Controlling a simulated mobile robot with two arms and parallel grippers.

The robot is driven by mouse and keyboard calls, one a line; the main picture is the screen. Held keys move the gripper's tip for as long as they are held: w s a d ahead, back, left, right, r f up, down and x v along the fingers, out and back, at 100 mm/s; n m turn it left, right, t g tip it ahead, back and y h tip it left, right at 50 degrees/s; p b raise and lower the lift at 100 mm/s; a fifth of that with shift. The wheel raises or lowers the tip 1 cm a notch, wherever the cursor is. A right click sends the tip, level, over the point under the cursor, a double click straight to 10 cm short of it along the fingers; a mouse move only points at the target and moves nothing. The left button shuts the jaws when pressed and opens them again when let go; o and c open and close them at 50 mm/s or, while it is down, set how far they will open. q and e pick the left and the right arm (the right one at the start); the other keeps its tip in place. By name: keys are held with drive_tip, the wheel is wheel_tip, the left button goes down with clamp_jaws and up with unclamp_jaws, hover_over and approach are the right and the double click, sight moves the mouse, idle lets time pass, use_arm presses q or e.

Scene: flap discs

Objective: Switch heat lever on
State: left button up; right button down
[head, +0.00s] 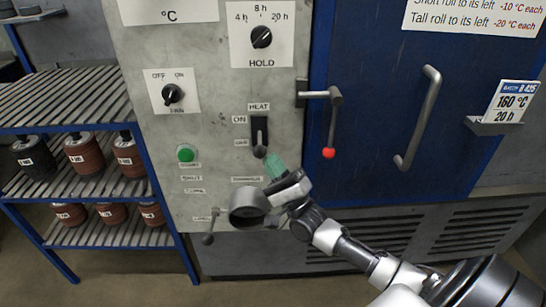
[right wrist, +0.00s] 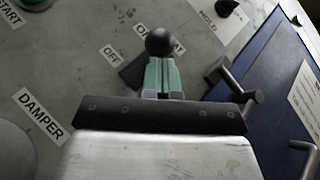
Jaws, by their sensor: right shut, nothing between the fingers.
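The heat lever (head: 259,151) has a dark ball knob and sits at the lower end of its black slot plate (head: 259,126), beside the OFF label, below ON. In the right wrist view the ball knob (right wrist: 159,40) is just beyond the fingertips, with the OFF and ON labels around it. My right gripper (head: 273,164) has green fingers, shut and empty, just below and right of the knob. In the right wrist view the fingertips (right wrist: 161,62) overlap the knob's lower edge; I cannot tell whether they touch it. My left gripper is not in view.
A door handle with a red-tipped lever (head: 332,125) is right of the heat slot, on the blue door (head: 375,100). A green start button (head: 185,153), fan knob (head: 172,95) and hold dial (head: 261,37) are on the panel. A rack (head: 65,100) with several rolls stands left.

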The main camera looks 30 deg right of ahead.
drive_tip(key=shift+s+a+r+m+g+h+p, duration=0.1)
drive_tip(key=shift+r+m+g+h+p, duration=0.85)
drive_tip(key=shift+p, duration=1.1)
drive_tip(key=shift+s+a+r+m+g+h+p, duration=0.1)
drive_tip(key=shift+r+m+g+h+p, duration=0.3)
drive_tip(key=shift+m+h+p, duration=1.15)
drive_tip(key=shift+s+r+m+g+h+p, duration=0.1)
drive_tip(key=shift+r+m+g+p, duration=0.6)
drive_tip(key=shift+p, duration=1.9)
drive_tip(key=shift+f, duration=0.1)
